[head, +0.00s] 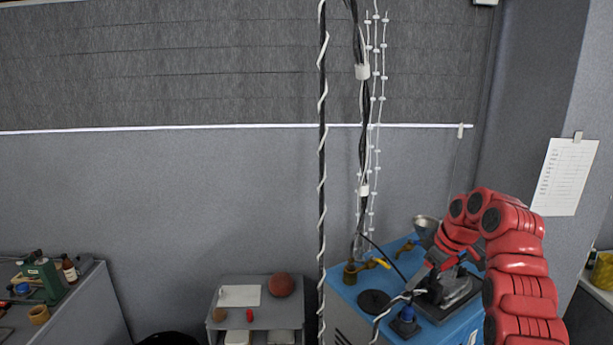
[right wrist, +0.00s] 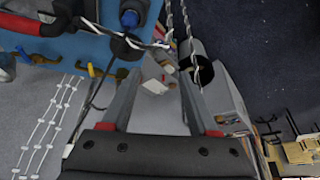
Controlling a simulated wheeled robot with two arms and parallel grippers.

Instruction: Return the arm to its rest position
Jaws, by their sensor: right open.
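My right arm (head: 519,265) is red and jointed. It rises at the right of the head view, bends over at the top and reaches down to the left above a blue-topped cabinet (head: 345,291). My right gripper (head: 418,284) points down there, small and partly lost against the clutter. In the right wrist view its two grey fingers (right wrist: 155,95) are spread apart with nothing held between them. The blue top (right wrist: 85,48) shows beyond the fingers at the upper left. My left arm and gripper are in neither view.
On the cabinet are a black disc (head: 374,302), a dark blue object (head: 405,322), a metal bowl (head: 426,224) and a grey device (head: 452,297). Cables (head: 322,170) hang nearby. A cluttered bench stands left.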

